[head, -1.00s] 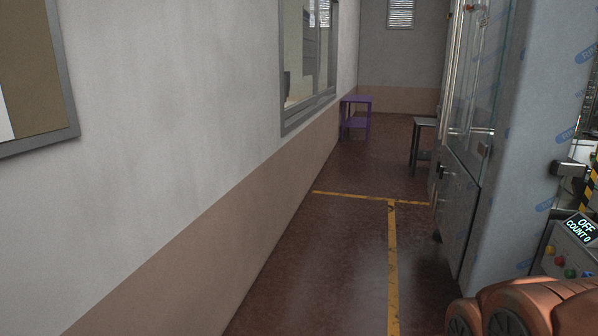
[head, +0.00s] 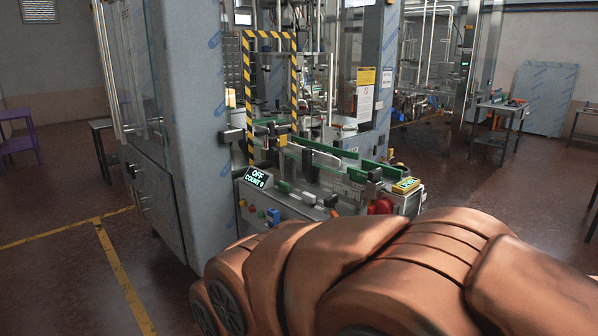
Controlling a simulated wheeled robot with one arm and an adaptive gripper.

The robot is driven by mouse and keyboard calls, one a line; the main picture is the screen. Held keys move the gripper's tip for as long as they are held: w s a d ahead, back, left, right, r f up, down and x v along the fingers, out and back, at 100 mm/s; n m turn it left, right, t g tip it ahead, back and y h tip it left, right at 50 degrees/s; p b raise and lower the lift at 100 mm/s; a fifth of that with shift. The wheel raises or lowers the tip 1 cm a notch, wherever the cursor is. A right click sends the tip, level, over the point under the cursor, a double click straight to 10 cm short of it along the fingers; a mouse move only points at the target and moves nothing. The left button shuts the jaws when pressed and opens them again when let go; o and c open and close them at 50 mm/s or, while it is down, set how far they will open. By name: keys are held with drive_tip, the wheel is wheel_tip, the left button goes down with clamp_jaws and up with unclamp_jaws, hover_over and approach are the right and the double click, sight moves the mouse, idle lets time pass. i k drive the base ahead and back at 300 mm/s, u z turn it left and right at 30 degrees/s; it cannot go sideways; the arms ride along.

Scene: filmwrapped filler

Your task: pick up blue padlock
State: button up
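A small blue object (head: 273,215) shows on the front of the machine's control panel, beside the buttons. It looks like the blue padlock, but it is too small to be sure. My copper-coloured arm fills the bottom of the head view, in front of the machine. My gripper is not in view.
The filler machine (head: 188,110) stands ahead, with its display (head: 258,178) reading OFF, COUNT 0. A purple table (head: 18,135) is at the far left and a worktable (head: 498,118) at the right. Floor is clear at lower left and right.

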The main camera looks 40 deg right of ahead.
sight(273, 214)
drive_tip(key=z, duration=1.15)
